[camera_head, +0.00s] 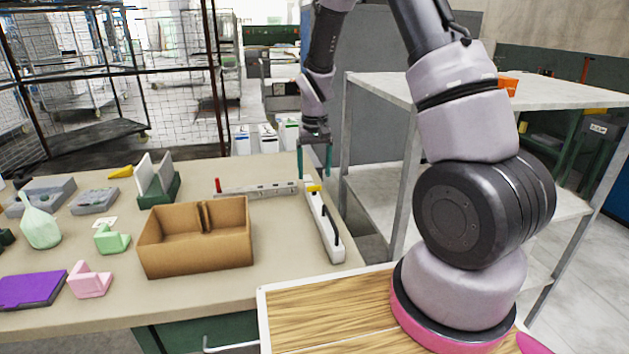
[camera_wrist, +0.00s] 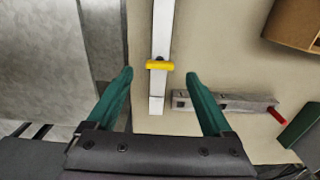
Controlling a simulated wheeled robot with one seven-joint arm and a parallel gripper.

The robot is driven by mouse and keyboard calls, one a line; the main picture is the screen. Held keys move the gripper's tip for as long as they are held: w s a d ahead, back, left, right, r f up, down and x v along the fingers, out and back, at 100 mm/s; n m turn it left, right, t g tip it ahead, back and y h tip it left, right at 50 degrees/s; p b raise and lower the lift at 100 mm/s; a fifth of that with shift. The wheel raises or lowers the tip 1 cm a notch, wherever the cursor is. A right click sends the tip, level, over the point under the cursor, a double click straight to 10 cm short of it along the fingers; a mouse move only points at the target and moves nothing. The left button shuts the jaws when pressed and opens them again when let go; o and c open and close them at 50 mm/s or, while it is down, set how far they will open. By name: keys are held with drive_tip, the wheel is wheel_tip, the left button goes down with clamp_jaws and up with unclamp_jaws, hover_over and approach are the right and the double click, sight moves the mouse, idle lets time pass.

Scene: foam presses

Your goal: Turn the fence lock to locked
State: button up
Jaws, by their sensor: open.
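A yellow lever (camera_head: 315,188), which looks like the fence lock, sits on a pale narrow rail (camera_head: 327,226) along the table's right edge. In the wrist view the yellow lever (camera_wrist: 160,66) lies crosswise over the rail (camera_wrist: 163,20). My gripper (camera_head: 315,176) has green fingers pointing down over the rail's far end. In the wrist view my gripper (camera_wrist: 159,74) is open and empty, with one fingertip on each side of the lever in the picture. The fingers look apart from the lever; their exact height over it is unclear.
A grey bar (camera_head: 258,189) with a red end lies left of the rail. A brown box (camera_head: 196,237) stands nearer, with a green holder (camera_head: 160,189) behind it. A grey metal shelf (camera_head: 398,160) stands close to the table's right side. Table around the lever is mostly clear.

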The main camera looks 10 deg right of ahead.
wheel_tip(320, 180, up, 6)
drive_tip(key=shift+r, duration=0.25)
wheel_tip(320, 180, up, 17)
drive_tip(key=m+t+y, duration=0.1)
drive_tip(key=m+t, duration=0.1)
drive_tip(key=t, duration=0.1)
hover_over(315, 186)
drive_tip(key=s+d, duration=0.4)
drive_tip(key=s, duration=0.5)
drive_tip(key=s+d+r+m+t, duration=0.1)
drive_tip(key=s+r+t, duration=0.1)
drive_tip(key=s+r, duration=0.2)
drive_tip(key=s+d+r+m+t+y, duration=0.1)
drive_tip(key=s+r+t, duration=0.1)
drive_tip(key=s, duration=0.8)
drive_tip(key=shift+s+r, duration=0.3)
drive_tip(key=shift+r, duration=0.6)
